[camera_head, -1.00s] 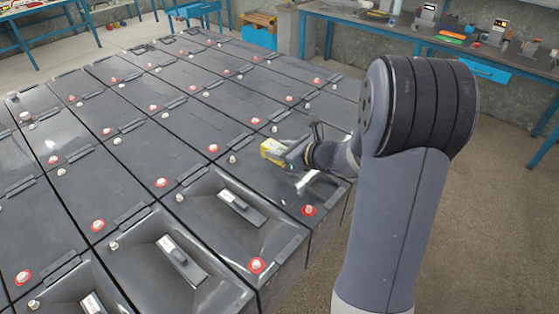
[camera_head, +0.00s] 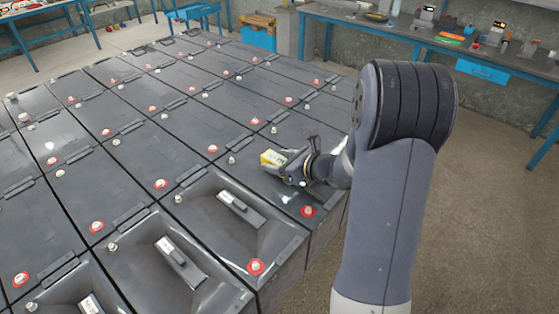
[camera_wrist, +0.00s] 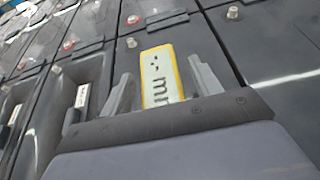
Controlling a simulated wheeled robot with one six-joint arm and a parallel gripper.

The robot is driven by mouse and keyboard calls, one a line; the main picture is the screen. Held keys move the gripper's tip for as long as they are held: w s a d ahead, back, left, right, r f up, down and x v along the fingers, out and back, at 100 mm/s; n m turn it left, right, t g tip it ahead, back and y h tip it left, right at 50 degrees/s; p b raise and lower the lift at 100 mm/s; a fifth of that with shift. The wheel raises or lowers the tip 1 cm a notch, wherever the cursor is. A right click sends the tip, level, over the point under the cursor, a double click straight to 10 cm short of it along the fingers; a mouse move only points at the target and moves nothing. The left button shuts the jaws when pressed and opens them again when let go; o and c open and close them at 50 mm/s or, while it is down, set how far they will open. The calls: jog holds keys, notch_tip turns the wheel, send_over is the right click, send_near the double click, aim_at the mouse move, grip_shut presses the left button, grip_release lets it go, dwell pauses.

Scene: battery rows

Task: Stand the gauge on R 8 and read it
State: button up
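The gauge (camera_head: 271,159) is a small yellow-edged block with a pale face. In the wrist view the gauge (camera_wrist: 160,72) lies between the two grey fingers of my gripper (camera_wrist: 162,68), its dark lettering facing the camera. The gauge's yellow end points left. I cannot tell whether its underside touches the cell. No R 8 marking is readable.
Dark battery cells (camera_head: 129,185) fill the left and middle, with red-ringed and bare metal posts standing up. Several nearer cells have sunken tops with a pale-labelled bar (camera_head: 238,205). A workbench (camera_head: 400,32) with tools stands behind. Open floor (camera_head: 480,215) lies right.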

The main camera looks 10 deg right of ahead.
jog(key=shift+r, duration=0.1)
jog(key=shift+r+p, duration=0.2)
jog(key=shift+p, duration=0.15)
jog(key=b+v, duration=0.1)
jog(key=v, duration=1.1)
jog(key=shift+f, duration=0.15)
jog(key=x, duration=1.2)
jog(key=shift+s+p, duration=0.1)
jog(key=shift+p, duration=0.2)
jog(key=shift+w+f, duration=0.2)
jog(key=shift+f, duration=0.05)
jog(key=shift+r, duration=0.8)
jog(key=shift+s, duration=0.1)
